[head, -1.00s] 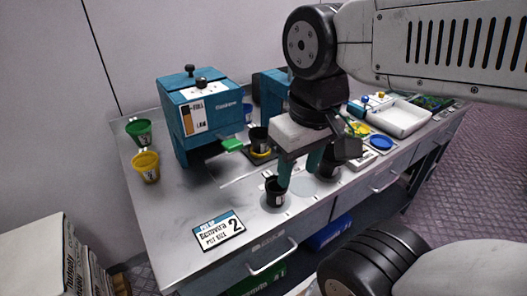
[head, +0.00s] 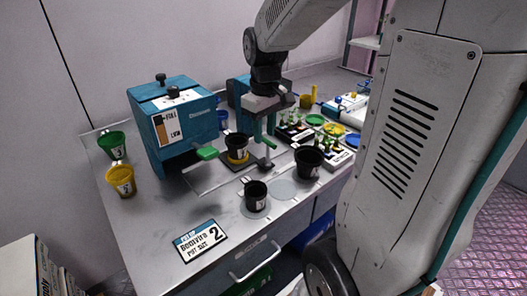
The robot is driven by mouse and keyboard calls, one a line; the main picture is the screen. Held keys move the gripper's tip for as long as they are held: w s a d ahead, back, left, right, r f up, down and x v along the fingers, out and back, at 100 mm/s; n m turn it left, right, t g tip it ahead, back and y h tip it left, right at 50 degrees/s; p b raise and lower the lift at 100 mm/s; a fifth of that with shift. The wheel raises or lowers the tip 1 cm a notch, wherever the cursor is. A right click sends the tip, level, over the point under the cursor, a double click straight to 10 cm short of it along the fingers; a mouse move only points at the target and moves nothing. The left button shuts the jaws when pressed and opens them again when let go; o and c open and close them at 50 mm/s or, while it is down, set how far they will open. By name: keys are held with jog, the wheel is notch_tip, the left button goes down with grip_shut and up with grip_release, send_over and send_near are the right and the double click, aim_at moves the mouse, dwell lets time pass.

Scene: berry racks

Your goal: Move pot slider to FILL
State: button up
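The pot slider (head: 239,163) looks like a low dark carriage on the bench beside the front teal machine (head: 178,122). A black pot (head: 237,142) stands on it with a yellow band below. A thin grey post with a dark foot (head: 265,163) stands just right of it. My gripper (head: 264,142) points down at this post, its teal fingers at or very close to it. Whether they touch or grip the post is unclear. No FILL mark is readable.
Black pots (head: 255,197) and (head: 308,162) stand near the front edge. A green handle (head: 207,153) juts from the front machine. A card (head: 200,240) lies at the front; seedling trays (head: 296,133) stand right.

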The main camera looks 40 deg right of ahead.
aim_at(268, 145)
jog(key=w+d+f, duration=0.2)
jog(key=d, duration=0.1)
jog(key=shift+f, duration=0.25)
notch_tip(268, 145, down, 8)
jog(key=shift+r, duration=0.2)
jog(key=shift+c, duration=0.3)
grip_shut()
